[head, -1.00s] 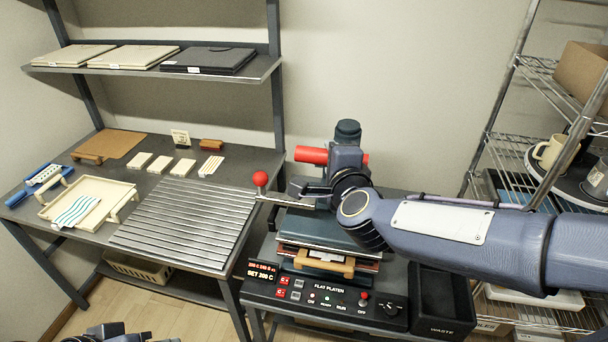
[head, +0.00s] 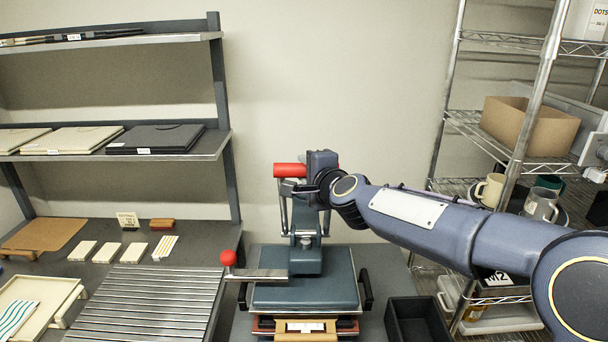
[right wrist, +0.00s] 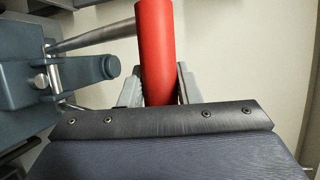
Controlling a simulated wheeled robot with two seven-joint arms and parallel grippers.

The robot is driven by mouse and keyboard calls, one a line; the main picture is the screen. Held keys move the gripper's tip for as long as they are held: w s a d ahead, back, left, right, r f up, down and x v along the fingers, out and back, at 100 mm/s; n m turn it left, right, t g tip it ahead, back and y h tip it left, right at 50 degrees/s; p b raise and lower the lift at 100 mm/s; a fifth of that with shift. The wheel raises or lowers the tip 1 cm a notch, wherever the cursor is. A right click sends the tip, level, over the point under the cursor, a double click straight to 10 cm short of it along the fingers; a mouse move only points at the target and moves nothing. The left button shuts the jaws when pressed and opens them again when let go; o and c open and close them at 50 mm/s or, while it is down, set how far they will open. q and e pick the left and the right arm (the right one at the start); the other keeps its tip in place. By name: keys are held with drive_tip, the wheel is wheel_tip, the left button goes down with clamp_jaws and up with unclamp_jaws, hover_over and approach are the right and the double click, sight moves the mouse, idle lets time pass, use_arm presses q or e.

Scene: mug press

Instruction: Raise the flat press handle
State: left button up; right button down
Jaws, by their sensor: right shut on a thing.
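The flat press (head: 305,290) stands on the bench in the lower middle of the head view. It has a dark teal top plate, an upright linkage and a red handle bar (head: 287,170) standing high above the plate. My right gripper (head: 306,188) is shut on the red handle. In the right wrist view the red handle (right wrist: 156,40) runs between the two grey fingers (right wrist: 161,88), one on each side. My right forearm comes in from the right and hides part of the space behind it. My left gripper is out of view.
A lever with a red ball (head: 228,258) sticks out left of the press. A slatted metal surface (head: 145,300) lies left. A black bin (head: 418,318) stands right of the press, and a wire rack (head: 480,125) with mugs and a box stands beyond it.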

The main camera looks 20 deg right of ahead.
drive_tip(key=shift+r, duration=0.15)
drive_tip(key=c, duration=1.3)
unclamp_jaws()
drive_tip(key=shift+c, duration=0.2)
drive_tip(key=shift+o, duration=1.3)
drive_tip(key=shift+w, duration=0.15)
drive_tip(key=shift+s, duration=0.2)
drive_tip(key=p+v, duration=0.2)
drive_tip(key=v, duration=0.5)
drive_tip(key=shift+s, duration=0.25)
